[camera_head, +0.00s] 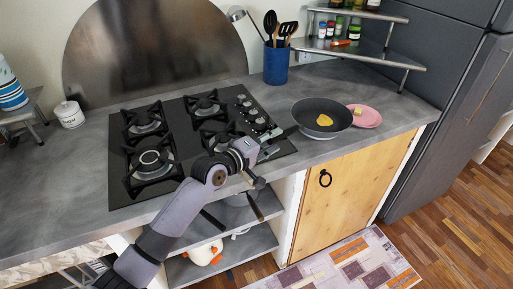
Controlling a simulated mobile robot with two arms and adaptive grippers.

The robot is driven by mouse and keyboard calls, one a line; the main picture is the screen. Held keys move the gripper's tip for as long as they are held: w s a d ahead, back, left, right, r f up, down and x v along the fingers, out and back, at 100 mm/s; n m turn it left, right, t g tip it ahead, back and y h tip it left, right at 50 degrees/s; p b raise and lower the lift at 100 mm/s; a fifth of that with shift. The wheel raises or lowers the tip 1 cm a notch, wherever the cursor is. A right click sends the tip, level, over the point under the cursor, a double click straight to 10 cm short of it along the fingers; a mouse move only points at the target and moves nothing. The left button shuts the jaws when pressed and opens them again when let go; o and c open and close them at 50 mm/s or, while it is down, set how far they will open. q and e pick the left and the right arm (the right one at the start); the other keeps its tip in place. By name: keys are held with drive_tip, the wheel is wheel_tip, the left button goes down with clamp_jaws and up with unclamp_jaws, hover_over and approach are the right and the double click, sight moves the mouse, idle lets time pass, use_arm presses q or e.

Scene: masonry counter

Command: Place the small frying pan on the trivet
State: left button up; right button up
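A dark frying pan (311,108) is at the right part of the counter, right of the stove. Yellow food (324,120) lies in it. Its handle points left and down toward the stove's right edge. My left gripper (271,142) reaches over the front right corner of the stove, close to the handle's end. It is too small in the view to tell whether its fingers are open or shut on the handle. I cannot make out a trivet. My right gripper is out of view.
A pink plate (369,117) with a yellow piece sits right of the pan. The black gas stove (184,175) has several burner grates. A blue utensil holder (276,66) stands behind, and a corner shelf (357,53) holds jars. Bare counter (313,150) lies in front of the pan.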

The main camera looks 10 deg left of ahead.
use_arm(q)
drive_tip(key=v, duration=0.8)
drive_tip(key=s+f+m+g+y, duration=0.4)
drive_tip(key=s+f+m+g, duration=0.15)
drive_tip(key=s+f, duration=0.85)
drive_tip(key=s+a+f+m+g+y, duration=0.2)
drive_tip(key=s+a+f+m, duration=0.15)
drive_tip(key=s, duration=0.65)
drive_tip(key=s+a+f+m+g+y, duration=0.2)
drive_tip(key=s+a+g, duration=0.15)
drive_tip(key=s, duration=0.65)
drive_tip(key=s+f+x, duration=0.1)
drive_tip(key=s+x, duration=0.2)
drive_tip(key=x, duration=0.9)
drive_tip(key=s+x, duration=0.3)
drive_tip(key=x, duration=1)
drive_tip(key=s+a+f+g, duration=0.1)
drive_tip(key=s+a+f, duration=0.1)
drive_tip(key=s+f, duration=0.6)
drive_tip(key=s+a+f, duration=0.2)
drive_tip(key=s+f, duration=0.6)
drive_tip(key=s, duration=0.1)
drive_tip(key=shift+s+f+m+g, duration=0.2)
drive_tip(key=shift+s+m+g, duration=0.1)
drive_tip(key=shift+m+g, duration=0.1)
